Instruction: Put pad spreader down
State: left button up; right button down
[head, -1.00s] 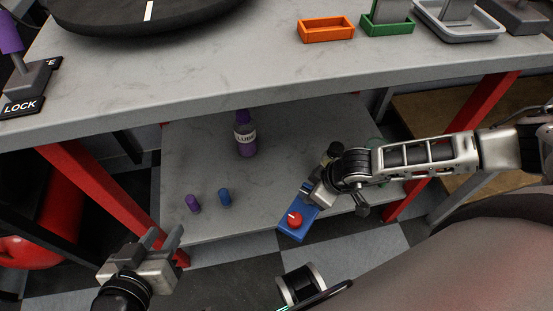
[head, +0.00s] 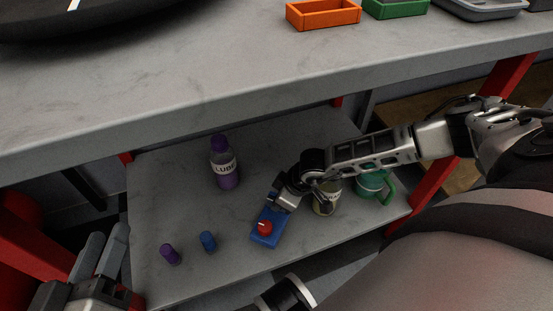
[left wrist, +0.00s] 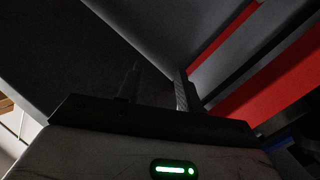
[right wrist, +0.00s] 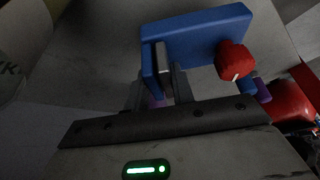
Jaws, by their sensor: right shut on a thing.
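The pad spreader is a blue plate with a red knob (head: 268,228). It is over the front middle of the lower grey shelf (head: 180,285) in the head view; I cannot tell whether it touches the shelf. My right gripper (head: 278,203) is shut on its far end. The right wrist view shows the blue spreader (right wrist: 205,38) with its upright end wall between the fingers (right wrist: 165,80). My left gripper (head: 102,248) is open and empty, at the lower left of the head view, left of the shelf. Its spread fingers show in the left wrist view (left wrist: 158,88).
A purple lube bottle (head: 223,165) stands behind the spreader. A purple peg (head: 170,254) and a blue peg (head: 208,241) are to its left. A labelled can (head: 326,203) and green mug (head: 372,184) are to its right. The upper tabletop (head: 200,80) overhangs the shelf's back.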

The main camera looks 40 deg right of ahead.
jog(key=x, duration=0.1)
jog(key=b, duration=0.1)
jog(key=x, duration=0.1)
jog(key=shift+s+d+f, duration=0.1)
jog(key=shift+s+f, duration=0.05)
jog(key=shift+f, duration=0.3)
jog(key=shift+f+b, duration=0.2)
jog(key=shift+b, duration=0.15)
pick_arm(q)
jog(key=shift+w+r+m+t+h, duration=0.2)
jog(key=shift+w+r+t, duration=0.2)
jog(key=shift+r+t, duration=0.15)
jog(key=shift+w+r+m+t+h, duration=0.2)
jog(key=shift+w+r+t, duration=0.2)
jog(key=shift+r, duration=0.2)
pick_arm(e)
jog(key=shift+s, duration=0.1)
jog(key=shift+f, duration=0.15)
jog(key=c, duration=1.2)
grip_release()
jog(key=shift+d, duration=0.1)
pick_arm(q)
jog(key=shift+r, duration=0.35)
